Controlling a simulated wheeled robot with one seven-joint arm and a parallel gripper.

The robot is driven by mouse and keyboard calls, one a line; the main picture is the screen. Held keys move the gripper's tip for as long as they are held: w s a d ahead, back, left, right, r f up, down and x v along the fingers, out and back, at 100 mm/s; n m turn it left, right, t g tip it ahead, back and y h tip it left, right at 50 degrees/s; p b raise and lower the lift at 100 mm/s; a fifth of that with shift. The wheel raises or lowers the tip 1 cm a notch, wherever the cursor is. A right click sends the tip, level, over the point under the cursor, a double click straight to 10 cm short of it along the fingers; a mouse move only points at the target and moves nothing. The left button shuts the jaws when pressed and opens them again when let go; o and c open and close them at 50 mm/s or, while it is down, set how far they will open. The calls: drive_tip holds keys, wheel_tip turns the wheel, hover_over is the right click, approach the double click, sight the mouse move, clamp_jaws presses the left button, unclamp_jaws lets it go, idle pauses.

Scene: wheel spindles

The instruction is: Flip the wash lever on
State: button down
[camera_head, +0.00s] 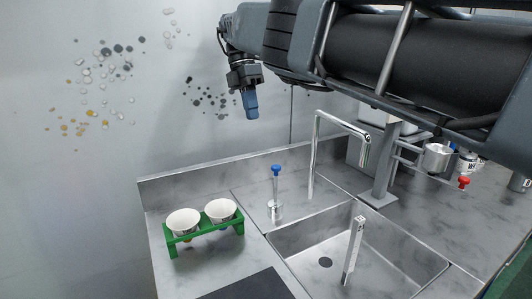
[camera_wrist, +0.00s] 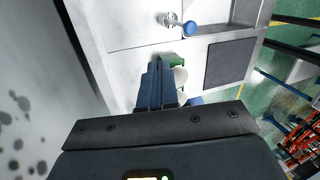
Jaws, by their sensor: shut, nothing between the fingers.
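An upright metal lever with a blue knob (camera_head: 276,170) stands on the counter left of the tap, on a round silver base (camera_head: 275,210). In the wrist view the blue knob (camera_wrist: 192,28) shows beyond the fingertips, beside its silver base. I take this to be the wash lever; no label is readable. My gripper (camera_head: 251,112) points down, above and left of the knob, near the back wall and apart from everything. Its blue fingers (camera_wrist: 160,68) are together and empty.
A green rack (camera_head: 207,237) holds two white cups below my gripper. A curved tap (camera_head: 316,150) rises behind the sink (camera_head: 405,262), where a tall metal bar (camera_head: 353,252) stands. A red knob (camera_head: 463,182) is at the right. The air around the blue knob is clear.

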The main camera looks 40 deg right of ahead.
drive_tip(key=shift+f, duration=0.1)
drive_tip(key=s+f, duration=0.7)
drive_tip(key=f, duration=0.3)
drive_tip(key=shift+a, duration=0.35)
drive_tip(key=shift+f, duration=0.1)
idle(0.5)
